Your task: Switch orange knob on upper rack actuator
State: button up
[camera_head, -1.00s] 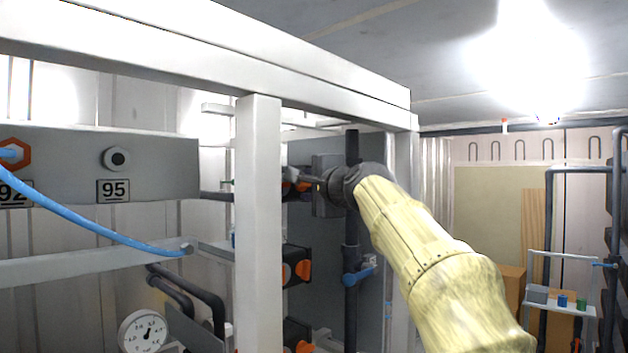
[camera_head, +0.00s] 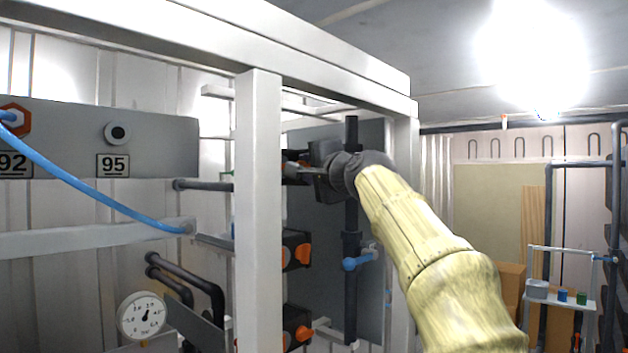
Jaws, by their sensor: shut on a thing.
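My gripper (camera_head: 300,168) reaches in behind the white rack post from the right, at the top of a column of black actuators. It is shut on the orange knob of the upper rack actuator (camera_head: 291,178). That knob is mostly hidden by the fingers and the post; only a small bit of orange shows. Below it, a middle actuator with an orange knob (camera_head: 303,254) and a lower actuator with an orange knob (camera_head: 303,333) stand clear of my gripper.
The white rack post (camera_head: 258,200) stands just left of my gripper, with a white beam (camera_head: 330,85) above. A dark vertical pipe with a blue valve handle (camera_head: 359,261) is below my wrist. A gauge (camera_head: 143,316) and grey panel (camera_head: 70,140) are left. A small cart (camera_head: 560,295) stands right.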

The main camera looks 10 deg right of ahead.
jog(key=n+y+b, duration=0.2)
jog(key=n, duration=0.3)
jog(key=n+y+b, duration=0.2)
jog(key=n+b, duration=0.1)
jog(key=n, duration=0.2)
jog(key=f+n+y+b, duration=0.1)
jog(key=n+y+b, duration=0.1)
jog(key=n, duration=0.3)
jog(key=shift+w+d+t, duration=0.2)
jog(key=shift+w+t, duration=0.1)
jog(key=shift+t, duration=0.1)
jog(key=shift+n+y, duration=0.4)
jog(key=shift+n, duration=0.7)
jog(key=shift+s+d+r, duration=0.15)
jog(key=shift+s, duration=0.05)
jog(key=shift+c, duration=0.4)
jog(key=o, duration=0.7)
jog(key=shift+c, duration=0.2)
jog(key=shift+w, duration=0.15)
